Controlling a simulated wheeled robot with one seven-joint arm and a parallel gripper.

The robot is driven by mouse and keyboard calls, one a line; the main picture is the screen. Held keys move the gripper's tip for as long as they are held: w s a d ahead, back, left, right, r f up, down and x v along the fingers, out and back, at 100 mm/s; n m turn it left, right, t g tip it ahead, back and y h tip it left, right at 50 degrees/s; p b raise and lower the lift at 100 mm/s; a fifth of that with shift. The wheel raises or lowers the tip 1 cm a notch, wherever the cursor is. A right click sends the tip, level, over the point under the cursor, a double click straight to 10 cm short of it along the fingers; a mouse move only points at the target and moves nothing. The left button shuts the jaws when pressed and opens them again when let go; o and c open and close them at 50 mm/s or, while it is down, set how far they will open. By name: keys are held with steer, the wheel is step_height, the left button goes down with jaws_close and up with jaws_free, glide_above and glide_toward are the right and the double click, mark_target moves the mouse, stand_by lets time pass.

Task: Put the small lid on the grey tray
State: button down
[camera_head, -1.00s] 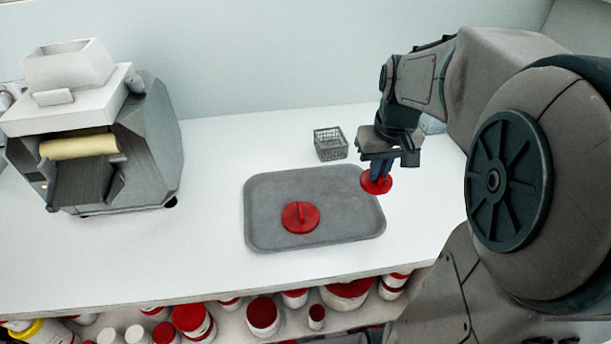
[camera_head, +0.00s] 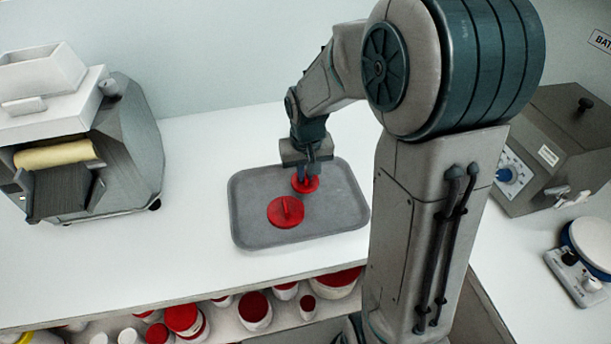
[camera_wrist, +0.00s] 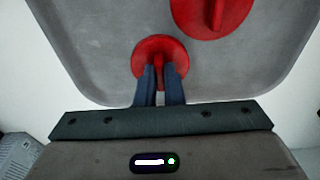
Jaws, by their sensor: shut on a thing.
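The small red lid (camera_head: 305,185) is held in my gripper (camera_head: 306,177), over the back part of the grey tray (camera_head: 345,212). In the wrist view my gripper's blue-grey fingers (camera_wrist: 160,82) are shut on the small lid's upright handle, and its red disc (camera_wrist: 160,50) shows around them. I cannot tell whether the small lid touches the tray. A larger red lid (camera_head: 286,211) with a raised handle lies on the tray, in front and to the left of the small lid. It also shows in the wrist view (camera_wrist: 195,18), apart from the small lid.
A grey machine with a yellow roller (camera_head: 55,154) stands at the left. A grey machine with a blue knob (camera_head: 545,160) and a scale-like device (camera_head: 590,248) are at the right. Red-lidded tubs (camera_head: 255,308) fill the shelf below. The white table left of the tray is clear.

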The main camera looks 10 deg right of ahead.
mark_target(307, 178)
steer(key=shift+f, duration=1.1)
steer(key=shift+f, duration=0.15)
steer(key=c, duration=1.5)
jaws_free()
steer(key=shift+c, duration=0.2)
step_height(307, 178, up, 12)
steer(key=s+f, duration=0.1)
steer(key=s+d+r+t, duration=0.1)
steer(key=s+d, duration=0.1)
steer(key=s, duration=1.4)
steer(key=shift+s+t, duration=0.3)
steer(key=shift+s, duration=0.05)
